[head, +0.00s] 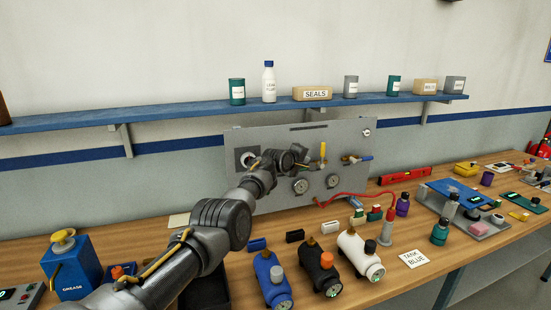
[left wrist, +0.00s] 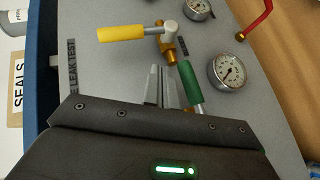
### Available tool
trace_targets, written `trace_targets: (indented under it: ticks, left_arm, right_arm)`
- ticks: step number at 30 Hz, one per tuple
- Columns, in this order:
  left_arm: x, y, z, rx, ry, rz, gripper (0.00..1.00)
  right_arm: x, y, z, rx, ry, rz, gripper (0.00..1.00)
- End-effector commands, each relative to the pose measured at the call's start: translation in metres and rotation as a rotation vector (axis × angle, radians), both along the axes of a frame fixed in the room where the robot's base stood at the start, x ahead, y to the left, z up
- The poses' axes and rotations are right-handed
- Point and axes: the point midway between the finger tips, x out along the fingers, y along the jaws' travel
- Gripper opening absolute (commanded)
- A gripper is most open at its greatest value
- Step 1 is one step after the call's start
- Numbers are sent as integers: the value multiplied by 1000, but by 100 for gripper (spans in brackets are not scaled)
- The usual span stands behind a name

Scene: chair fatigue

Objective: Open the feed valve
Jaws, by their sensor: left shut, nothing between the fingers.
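A grey upright test panel (head: 262,137) carries the valves. Its yellow lever (head: 323,152) points up; it also shows in the left wrist view (left wrist: 122,33), on a brass fitting (left wrist: 170,50). A green lever (left wrist: 190,82) lies near the same fitting in that view; my gripper mostly hides it in the head view. A blue lever (head: 362,158) sits further right. My left gripper (head: 304,165) is at the panel, shut and empty. Its fingertips (left wrist: 163,80) are close beside the green lever; contact cannot be told. No feed label is readable. My right gripper is out of view.
Two gauges (head: 300,186) (head: 333,181) sit low on the panel. A red hose (head: 362,194) runs from it to the bench. Blue, black and white tanks (head: 354,250) stand in front. A blue shelf (head: 190,112) with containers runs above.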

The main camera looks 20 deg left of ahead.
Motion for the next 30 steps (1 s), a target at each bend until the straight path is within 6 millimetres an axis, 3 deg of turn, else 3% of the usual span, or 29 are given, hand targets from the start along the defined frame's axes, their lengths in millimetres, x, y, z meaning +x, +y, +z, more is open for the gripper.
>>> trace_targets:
  ticks: [11,14,20,21,23,30]
  left_arm:
    - [0,1,2,-1,0,1,0]
    - [0,5,12,-1,-1,4,0]
    - [0,20,52,-1,-1,16,0]
    - [-2,16,43,0,-1,14,0]
    - [-5,14,48,1,-3,14,0]
    - [-21,0,78,-1,-5,16,0]
  right_arm:
    - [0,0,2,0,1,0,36]
    - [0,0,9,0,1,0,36]
    - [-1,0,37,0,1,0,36]
    - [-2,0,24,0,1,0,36]
    - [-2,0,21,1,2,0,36]
    - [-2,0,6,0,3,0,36]
